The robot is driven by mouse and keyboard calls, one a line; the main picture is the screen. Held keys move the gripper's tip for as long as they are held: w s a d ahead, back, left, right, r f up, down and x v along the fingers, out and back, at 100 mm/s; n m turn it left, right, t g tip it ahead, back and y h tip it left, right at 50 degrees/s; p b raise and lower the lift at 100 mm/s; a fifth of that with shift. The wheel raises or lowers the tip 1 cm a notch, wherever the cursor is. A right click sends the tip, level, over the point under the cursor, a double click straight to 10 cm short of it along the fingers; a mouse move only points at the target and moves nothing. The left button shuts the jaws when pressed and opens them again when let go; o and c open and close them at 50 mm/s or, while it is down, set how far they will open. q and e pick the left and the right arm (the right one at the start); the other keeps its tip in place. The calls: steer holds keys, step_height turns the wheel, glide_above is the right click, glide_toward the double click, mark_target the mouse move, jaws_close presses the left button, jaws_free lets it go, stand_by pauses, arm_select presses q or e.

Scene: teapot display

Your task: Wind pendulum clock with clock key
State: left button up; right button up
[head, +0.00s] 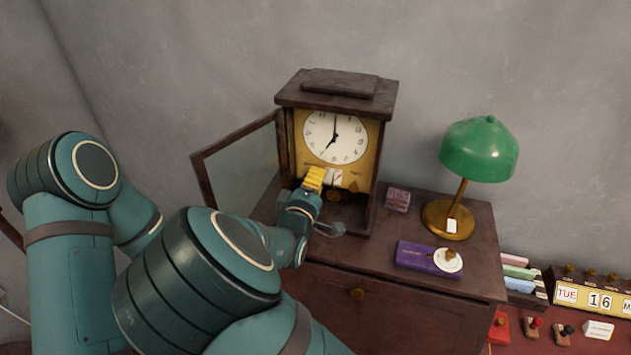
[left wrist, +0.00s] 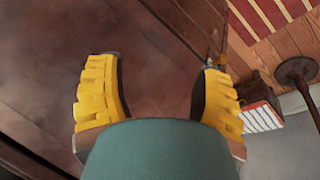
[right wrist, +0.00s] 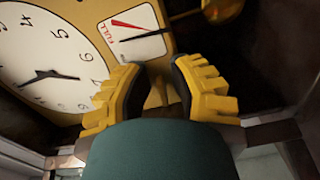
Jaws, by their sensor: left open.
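The pendulum clock (head: 336,136) stands on a dark wooden cabinet, its glass door (head: 240,165) swung open to the left. Its white dial reads about seven. A small white gauge (right wrist: 135,35) with a red wedge marked FULL sits on the gold plate beside the dial. My right gripper (right wrist: 160,72) is at the clock's front, below the dial. Its yellow fingers are close together; a gold-coloured piece shows between them. I cannot tell whether it is the clock key or part of the clock. My left gripper (left wrist: 160,75) is open and empty over a reddish-brown surface.
A green lamp (head: 478,150), a small box (head: 397,199) and a purple box (head: 422,257) with a white disc stand on the cabinet (head: 475,235) right of the clock. A calendar block (head: 592,293) is at far right. The open door borders the right gripper's left side.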

steer(key=v, duration=1.2)
